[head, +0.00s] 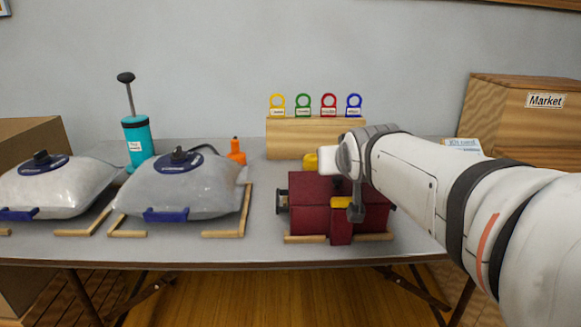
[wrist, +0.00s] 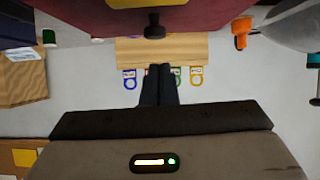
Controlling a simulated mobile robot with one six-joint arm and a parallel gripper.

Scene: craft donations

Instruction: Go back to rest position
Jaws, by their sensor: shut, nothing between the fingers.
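My gripper (wrist: 159,70) is shut and empty in the wrist view, its two dark fingers together. Beyond the fingertips is the wooden tag board (wrist: 190,50). In the head view my white arm reaches in from the right, and its wrist is above the dark red box-like item (head: 310,205) on the table. My fingers cannot be made out clearly there. The dark red item also fills the top edge of the wrist view (wrist: 210,15), with a black knob on it.
Two puffy grey bags (head: 60,190) (head: 200,190) sit on the grey table (head: 265,170) at left. A teal pump (head: 138,140) and an orange bottle (head: 236,153) stand behind. Ring tags stand on the wooden board (head: 290,140). A Market box (head: 500,115) is at back right.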

